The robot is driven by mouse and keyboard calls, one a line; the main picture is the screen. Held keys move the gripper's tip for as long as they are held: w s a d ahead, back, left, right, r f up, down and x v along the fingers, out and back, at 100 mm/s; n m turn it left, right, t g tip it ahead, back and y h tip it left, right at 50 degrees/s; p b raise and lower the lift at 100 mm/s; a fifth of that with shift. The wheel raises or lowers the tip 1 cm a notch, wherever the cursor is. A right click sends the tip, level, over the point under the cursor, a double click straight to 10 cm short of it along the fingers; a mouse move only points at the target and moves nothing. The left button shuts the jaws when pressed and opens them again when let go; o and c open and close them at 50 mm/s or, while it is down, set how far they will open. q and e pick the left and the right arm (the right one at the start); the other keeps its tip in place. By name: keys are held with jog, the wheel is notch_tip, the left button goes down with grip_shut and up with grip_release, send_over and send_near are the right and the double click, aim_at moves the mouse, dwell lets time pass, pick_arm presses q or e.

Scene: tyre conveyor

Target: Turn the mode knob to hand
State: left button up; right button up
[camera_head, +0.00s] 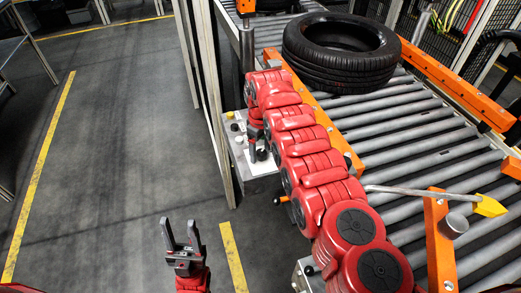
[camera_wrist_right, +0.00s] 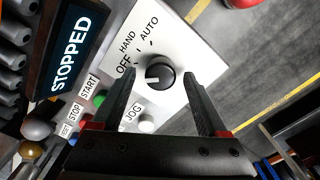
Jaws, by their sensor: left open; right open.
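The mode knob (camera_wrist_right: 160,73) is a round black knob on a white panel plate (camera_wrist_right: 190,45) in the right wrist view. OFF, HAND and AUTO are printed around its left and upper sides. Its white mark lies toward the lower left, on the side nearest OFF. My right gripper (camera_wrist_right: 160,75) is open, with one finger on each side of the knob and visible gaps to it. In the head view it is at the control box (camera_head: 238,135), mostly hidden by my red arm. My left gripper (camera_head: 180,232) is open and empty above the floor.
A display (camera_wrist_right: 73,52) reads STOPPED. START, STOP and JOG buttons lie close to the knob, the white JOG button (camera_wrist_right: 147,123) between my fingers. A tyre (camera_head: 340,50) lies on the roller conveyor (camera_head: 400,125). Posts stand beside the control box; floor at left is clear.

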grip_shut()
